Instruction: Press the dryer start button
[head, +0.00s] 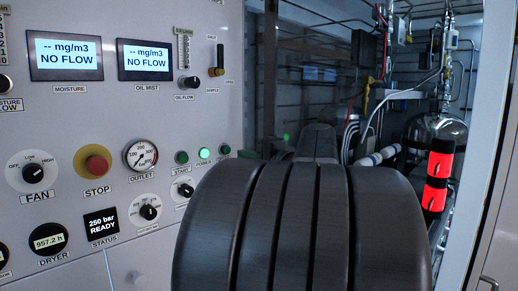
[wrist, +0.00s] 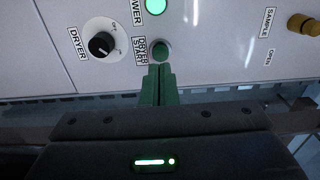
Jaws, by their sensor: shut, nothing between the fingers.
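The dryer start button (wrist: 161,51) is a round dark green button with a grey rim, beside its DRYER START label in the wrist view. In the head view it is the rightmost of the row (head: 224,150), near the panel's right edge. My gripper (wrist: 160,67) is shut and empty, its green fingers side by side. Its tips appear just below the button in the wrist view; whether they touch it I cannot tell. In the head view my dark arm hides most of the gripper.
The lit green POWER lamp (wrist: 156,5) and the DRYER knob (wrist: 103,45) are close to the button. A brass SAMPLE valve (wrist: 303,24) sticks out farther right. The red STOP button (head: 96,164) is left on the panel. Pipes and a tank (head: 437,135) stand in the open bay.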

